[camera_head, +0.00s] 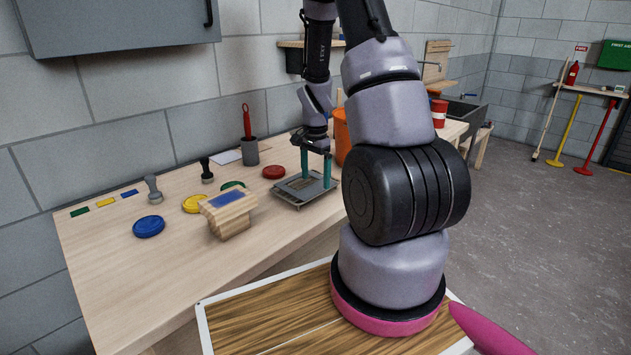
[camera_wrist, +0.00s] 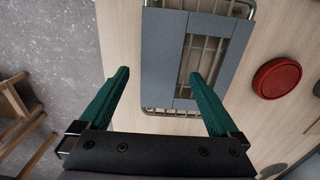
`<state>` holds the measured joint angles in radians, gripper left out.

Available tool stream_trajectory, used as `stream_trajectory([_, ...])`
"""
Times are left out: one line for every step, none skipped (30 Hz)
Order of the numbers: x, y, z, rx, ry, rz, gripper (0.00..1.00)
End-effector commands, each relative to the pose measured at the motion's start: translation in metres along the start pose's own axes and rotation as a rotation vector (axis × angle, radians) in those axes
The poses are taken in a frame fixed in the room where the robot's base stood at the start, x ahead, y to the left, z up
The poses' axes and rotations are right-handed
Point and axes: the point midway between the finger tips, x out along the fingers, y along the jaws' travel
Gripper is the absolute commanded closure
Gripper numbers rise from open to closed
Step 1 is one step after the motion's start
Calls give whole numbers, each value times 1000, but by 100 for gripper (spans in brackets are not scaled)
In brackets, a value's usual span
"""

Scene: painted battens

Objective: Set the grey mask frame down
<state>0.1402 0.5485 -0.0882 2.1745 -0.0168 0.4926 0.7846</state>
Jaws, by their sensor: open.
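The grey mask frame (camera_head: 291,187) is a flat plate with a slot. It lies on a wire rack (camera_head: 299,206) on the wooden bench. In the wrist view the frame (camera_wrist: 162,50) covers most of the rack (camera_wrist: 172,112), whose wires show through the slot and past the edges. My gripper (camera_head: 315,179) has two teal fingers pointing down at the frame. In the wrist view the open gripper (camera_wrist: 159,73) has its fingertips on either side of the frame's left bar, with a gap between them. I cannot tell whether either fingertip touches it.
A red disc (camera_head: 273,172) lies left of the rack. A wooden block with a blue top (camera_head: 228,212), a blue disc (camera_head: 149,226), a yellow disc (camera_head: 194,204) and stamps stand further left. An orange container (camera_head: 342,135) is behind my gripper. The bench front left is clear.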

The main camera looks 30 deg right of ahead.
Motion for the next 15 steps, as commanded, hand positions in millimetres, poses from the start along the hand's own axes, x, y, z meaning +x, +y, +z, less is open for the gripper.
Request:
stream_trajectory([-11, -1, 0, -2, 3, -5, 3])
stream_trajectory([-18, -1, 0, -2, 3, -6, 3])
stream_trajectory([-27, -1, 0, -2, 4, -6, 3])
stream_trajectory([-34, -2, 0, -2, 4, -6, 3])
stream_trajectory([-41, -1, 0, -1, 4, -6, 3])
stream_trajectory([-50, -1, 0, -1, 3, -6, 3])
stream_trajectory([-56, -1, 0, -2, 4, -6, 3])
stream_trajectory([-62, -1, 0, -2, 3, -5, 3])
stream_trajectory([-70, -1, 0, -2, 2, -5, 3])
stream_trajectory([-75, -1, 0, -2, 3, -5, 3])
stream_trajectory([-80, -1, 0, -1, 2, -5, 3])
stream_trajectory([-86, -1, 0, -2, 3, -4, 3])
stream_trajectory([-90, -1, 0, -2, 2, -3, 3])
stream_trajectory([-93, -1, 0, -1, 2, -4, 3])
stream_trajectory([-97, -1, 0, -1, 2, -3, 3])
